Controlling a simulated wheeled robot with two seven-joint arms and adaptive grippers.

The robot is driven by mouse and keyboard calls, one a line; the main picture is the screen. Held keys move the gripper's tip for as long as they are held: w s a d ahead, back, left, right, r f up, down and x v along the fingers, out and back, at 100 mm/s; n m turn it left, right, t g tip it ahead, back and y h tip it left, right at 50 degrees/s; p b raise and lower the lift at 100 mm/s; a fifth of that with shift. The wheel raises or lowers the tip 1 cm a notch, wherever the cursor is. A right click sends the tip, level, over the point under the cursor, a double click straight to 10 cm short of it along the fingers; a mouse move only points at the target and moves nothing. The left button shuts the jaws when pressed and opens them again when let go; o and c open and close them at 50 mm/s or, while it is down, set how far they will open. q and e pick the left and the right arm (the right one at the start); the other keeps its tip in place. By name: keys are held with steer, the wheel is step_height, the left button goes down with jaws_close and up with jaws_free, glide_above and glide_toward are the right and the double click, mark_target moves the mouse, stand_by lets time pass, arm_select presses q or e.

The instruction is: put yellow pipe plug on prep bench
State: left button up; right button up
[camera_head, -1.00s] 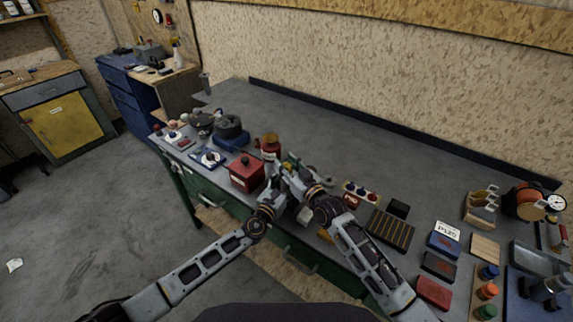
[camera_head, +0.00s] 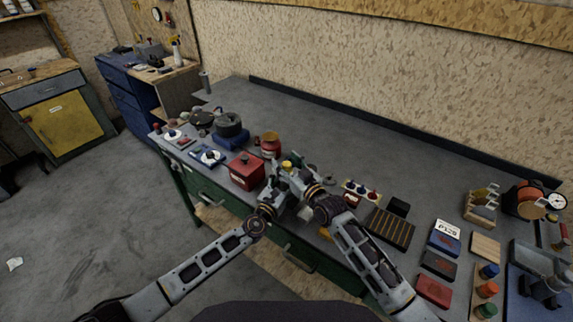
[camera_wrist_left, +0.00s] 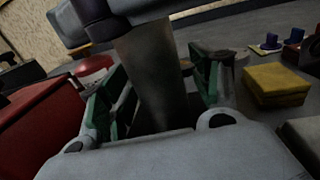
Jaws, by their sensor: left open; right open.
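A small yellow piece (camera_head: 287,164), which looks like the yellow pipe plug, shows at the tips of my two grippers, over the front of the long grey bench (camera_head: 300,115). My left gripper (camera_head: 279,181) and my right gripper (camera_head: 297,177) meet there, overlapping, and each is open. In the left wrist view the green-padded fingers of my left gripper (camera_wrist_left: 155,105) stand apart, with a dark grey tapered piece (camera_wrist_left: 150,75) between them; I cannot tell what it is. The plug's lower part is hidden. I cannot tell which surface is the prep bench.
A red box (camera_head: 246,171) and a red jar (camera_head: 270,146) stand close left of the grippers. A yellow block (camera_wrist_left: 275,84) lies to the right in the wrist view. A slotted dark tray (camera_head: 390,229) and several small items crowd the right. The bench's back middle is clear.

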mark_target(291, 167)
steer(key=v, duration=0.6)
steer(key=shift+d+f, duration=0.15)
steer(key=shift+d, duration=0.25)
steer(key=shift+v, duration=2.8)
steer(key=shift+s+a, duration=0.1)
steer(key=shift+s, duration=0.05)
